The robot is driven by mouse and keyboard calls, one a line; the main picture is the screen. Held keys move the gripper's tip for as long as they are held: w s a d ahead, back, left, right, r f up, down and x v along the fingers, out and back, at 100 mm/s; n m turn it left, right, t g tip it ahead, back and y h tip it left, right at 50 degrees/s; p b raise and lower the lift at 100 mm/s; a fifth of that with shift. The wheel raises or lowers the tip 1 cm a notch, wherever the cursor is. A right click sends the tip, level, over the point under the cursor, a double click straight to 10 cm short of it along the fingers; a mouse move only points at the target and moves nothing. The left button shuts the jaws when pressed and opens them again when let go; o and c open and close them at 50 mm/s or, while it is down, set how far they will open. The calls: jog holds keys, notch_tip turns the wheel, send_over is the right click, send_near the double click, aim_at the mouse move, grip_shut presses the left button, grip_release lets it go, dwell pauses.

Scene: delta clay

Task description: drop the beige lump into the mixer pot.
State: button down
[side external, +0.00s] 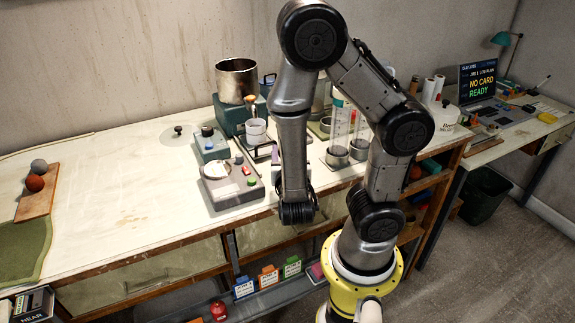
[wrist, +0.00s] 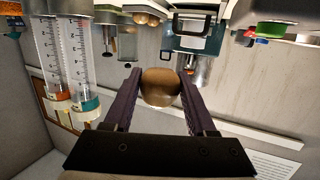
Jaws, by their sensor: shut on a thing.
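A rounded brown-beige lump (wrist: 160,87) sits between the two dark fingers of my gripper (wrist: 154,86) in the wrist view. The fingers are shut on it. A metal pot (side external: 236,80) stands open on a dark green mixer base (side external: 232,118) at the back of the bench. In the wrist view, which looks upside down, a metal pot (wrist: 196,72) shows behind and to the right of the lump, apart from it. In the side view my arm mostly hides the gripper, and the lump cannot be made out there.
A scale-like device (side external: 231,183) and a small white cup (side external: 255,130) stand in front of the pot.

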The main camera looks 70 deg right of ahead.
jog(key=shift+r, duration=0.45)
jog(key=shift+f, duration=0.1)
